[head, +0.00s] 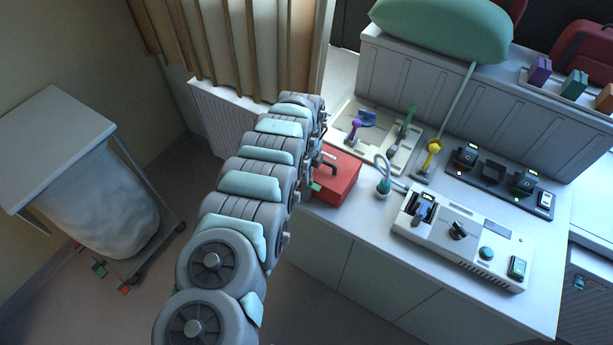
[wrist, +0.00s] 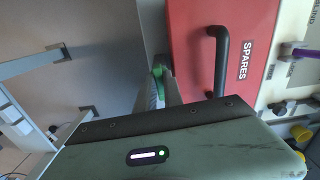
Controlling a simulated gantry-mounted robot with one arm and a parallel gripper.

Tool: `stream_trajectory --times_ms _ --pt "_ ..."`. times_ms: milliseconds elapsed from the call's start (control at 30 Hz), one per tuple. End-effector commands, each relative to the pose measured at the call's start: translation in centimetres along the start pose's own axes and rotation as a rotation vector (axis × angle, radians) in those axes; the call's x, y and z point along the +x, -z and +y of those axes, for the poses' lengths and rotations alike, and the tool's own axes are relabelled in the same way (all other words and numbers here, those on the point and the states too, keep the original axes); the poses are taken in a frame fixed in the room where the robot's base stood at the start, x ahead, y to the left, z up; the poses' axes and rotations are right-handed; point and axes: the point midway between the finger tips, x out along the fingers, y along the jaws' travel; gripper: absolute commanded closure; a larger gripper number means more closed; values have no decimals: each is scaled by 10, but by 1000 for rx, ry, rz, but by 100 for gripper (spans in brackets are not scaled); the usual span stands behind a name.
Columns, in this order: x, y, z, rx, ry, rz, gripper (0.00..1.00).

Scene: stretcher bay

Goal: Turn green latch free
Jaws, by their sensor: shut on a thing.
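A red box (head: 335,178) stands at the left end of the white counter, with a black handle on its lid. In the wrist view its lid (wrist: 200,50) reads SPARES beside the black handle (wrist: 220,60). The green latch (head: 316,187) sits on the box's left side. In the wrist view, a small part of the green latch (wrist: 164,77) shows at the tips of my gripper (wrist: 160,80). My gripper is shut on the green latch, and its fingers hide most of it. The latch's exact turn is hard to tell.
A teal-topped plug (head: 383,186) stands right of the box. A beige tray (head: 402,160) with coloured tools lies behind it, and a white device (head: 465,240) lies to the right. A bagged cart (head: 95,200) stands left. The floor between is open.

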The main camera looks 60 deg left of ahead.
Motion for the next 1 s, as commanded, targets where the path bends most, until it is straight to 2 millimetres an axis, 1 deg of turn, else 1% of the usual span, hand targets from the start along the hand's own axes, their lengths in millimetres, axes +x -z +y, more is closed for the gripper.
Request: stream_trajectory --times_ms 300,767,800,1000 --pt "1 0 0 85 0 1 100" --pt "1 0 0 96 0 0 100" --pt "1 0 0 95 0 0 85" --pt "0 0 0 94 0 0 68"
